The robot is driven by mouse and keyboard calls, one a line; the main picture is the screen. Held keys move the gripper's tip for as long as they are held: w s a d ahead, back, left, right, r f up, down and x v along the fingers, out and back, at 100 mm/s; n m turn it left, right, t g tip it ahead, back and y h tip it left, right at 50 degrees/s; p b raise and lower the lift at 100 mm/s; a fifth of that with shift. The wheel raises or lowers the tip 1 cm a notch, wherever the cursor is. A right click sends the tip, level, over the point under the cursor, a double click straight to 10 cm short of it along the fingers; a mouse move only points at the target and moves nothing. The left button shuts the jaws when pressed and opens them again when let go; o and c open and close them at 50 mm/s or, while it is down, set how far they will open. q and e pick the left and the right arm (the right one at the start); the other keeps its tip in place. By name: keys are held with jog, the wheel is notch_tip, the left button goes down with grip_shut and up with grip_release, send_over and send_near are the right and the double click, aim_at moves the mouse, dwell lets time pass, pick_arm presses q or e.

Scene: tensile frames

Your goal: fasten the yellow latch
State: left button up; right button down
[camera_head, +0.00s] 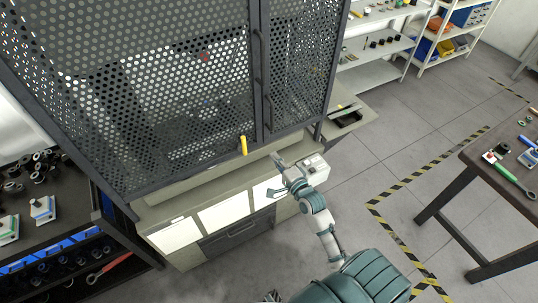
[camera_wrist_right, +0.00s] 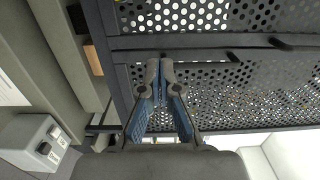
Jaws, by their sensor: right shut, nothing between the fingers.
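The yellow latch (camera_head: 243,145) is a short, nearly upright bar at the lower edge of the left mesh door (camera_head: 150,95), close to the seam with the right mesh door (camera_head: 303,60). My right gripper (camera_head: 275,168) is below and to the right of the latch, apart from it, in front of the cabinet's lower ledge. In the right wrist view its fingertips (camera_wrist_right: 160,72) are together and empty, with the dark door frame and mesh beyond them. My left gripper is not in view.
A white box with buttons (camera_head: 313,168) stands near my right wrist and shows in the wrist view (camera_wrist_right: 40,142). Dark vertical handles (camera_head: 258,65) run along the door seam. A workbench (camera_head: 500,165) stands right; shelves (camera_head: 380,50) stand behind. The floor between is open.

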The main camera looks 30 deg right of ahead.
jog(key=w+a+p, duration=0.1)
jog(key=w+a, duration=0.3)
jog(key=w, duration=0.5)
jog(key=shift+w+p, duration=0.15)
jog(key=shift+p, duration=0.2)
